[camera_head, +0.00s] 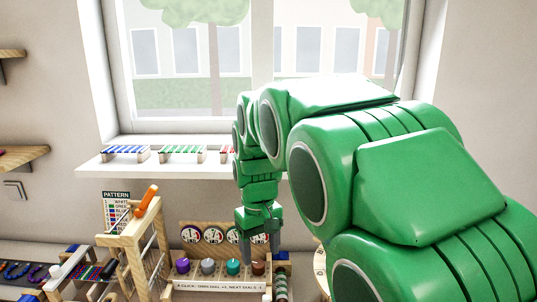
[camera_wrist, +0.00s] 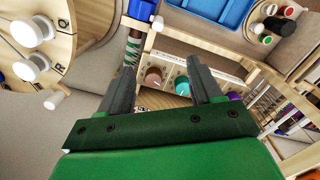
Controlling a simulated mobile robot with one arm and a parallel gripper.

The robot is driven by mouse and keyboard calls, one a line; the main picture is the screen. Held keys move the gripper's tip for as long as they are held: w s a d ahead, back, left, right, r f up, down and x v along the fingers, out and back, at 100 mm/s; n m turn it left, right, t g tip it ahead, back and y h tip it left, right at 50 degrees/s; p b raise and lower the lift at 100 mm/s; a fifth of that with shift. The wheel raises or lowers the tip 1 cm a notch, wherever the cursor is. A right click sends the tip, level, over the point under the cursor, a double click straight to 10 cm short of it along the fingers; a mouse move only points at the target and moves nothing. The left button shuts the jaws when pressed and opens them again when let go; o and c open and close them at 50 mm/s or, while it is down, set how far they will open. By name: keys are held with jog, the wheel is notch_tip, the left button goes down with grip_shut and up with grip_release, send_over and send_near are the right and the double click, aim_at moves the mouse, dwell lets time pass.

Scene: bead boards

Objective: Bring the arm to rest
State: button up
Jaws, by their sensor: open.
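My green arm reaches from the right across the head view, and my gripper (camera_head: 259,243) points down in front of the dial board. In the wrist view my gripper (camera_wrist: 160,85) shows two grey fingers spread apart, with nothing between them but the board beyond. The dial board (camera_head: 220,285) carries a purple knob (camera_head: 183,265), a grey knob (camera_head: 208,266), a teal knob (camera_head: 233,267) and a brown knob (camera_head: 258,267). The brown knob (camera_wrist: 155,76) and teal knob (camera_wrist: 182,85) show between the fingers in the wrist view. Whether a finger touches the board is unclear.
A white sill shelf (camera_head: 120,168) holds small coloured racks. A bead tray (camera_head: 25,272) lies at far left. In the wrist view, a blue tray (camera_wrist: 215,10) lies beyond the board.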

jog(key=s+d+f+m, duration=0.1)
jog(key=s+d, duration=0.4)
jog(key=s, duration=0.5)
jog(key=s+d+f+m+g, duration=0.1)
jog(key=s+d+f+m, duration=0.1)
jog(key=s+d, duration=0.4)
jog(key=s+d+f+m, duration=0.1)
jog(key=s+d, duration=0.5)
jog(key=s, duration=0.8)
jog(key=shift+f+m, duration=0.35)
jog(key=shift+m, duration=0.55)
